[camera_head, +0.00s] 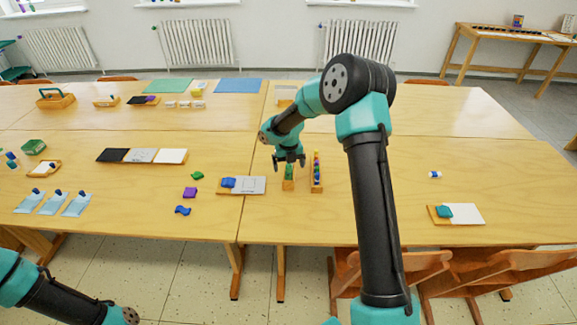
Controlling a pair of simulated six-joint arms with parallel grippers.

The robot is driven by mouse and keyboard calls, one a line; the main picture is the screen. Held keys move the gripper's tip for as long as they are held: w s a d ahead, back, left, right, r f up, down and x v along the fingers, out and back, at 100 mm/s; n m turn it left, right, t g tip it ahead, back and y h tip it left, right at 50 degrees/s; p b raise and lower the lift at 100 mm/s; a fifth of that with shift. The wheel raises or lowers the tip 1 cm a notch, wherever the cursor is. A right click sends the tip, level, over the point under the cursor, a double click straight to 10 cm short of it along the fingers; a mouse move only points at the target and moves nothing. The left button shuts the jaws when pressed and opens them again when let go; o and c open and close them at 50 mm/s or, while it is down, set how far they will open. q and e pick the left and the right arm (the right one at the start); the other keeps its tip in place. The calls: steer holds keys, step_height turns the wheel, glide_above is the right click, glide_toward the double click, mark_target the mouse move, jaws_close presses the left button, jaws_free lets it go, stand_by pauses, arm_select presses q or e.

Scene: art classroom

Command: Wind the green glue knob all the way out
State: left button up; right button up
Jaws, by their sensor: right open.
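My right gripper (289,160) points down over the table, in the middle of the view. It is open, and its fingers are just above a small green item (288,172) on a narrow wooden holder (288,185). This green item looks like the green glue knob, but it is too small and too covered by the gripper to tell its shape. I cannot tell whether the fingers touch it. Only part of my left arm shows at the bottom left, and its gripper is out of view.
A wooden rack (317,185) of several coloured pieces stands right beside the holder. A tray with a grey-white sheet (250,186) is close on the left. A small green piece (197,175) and a purple block (190,192) lie farther left. The table right of the rack is mostly clear.

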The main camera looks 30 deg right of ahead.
steer(key=n, duration=0.3)
steer(key=shift+n, duration=0.3)
steer(key=c, duration=1.5)
steer(key=shift+o, duration=0.2)
steer(key=m, duration=0.5)
steer(key=shift+m, duration=0.3)
steer(key=m, duration=0.5)
steer(key=shift+m, duration=0.4)
steer(key=o, duration=1.5)
steer(key=shift+c, duration=0.2)
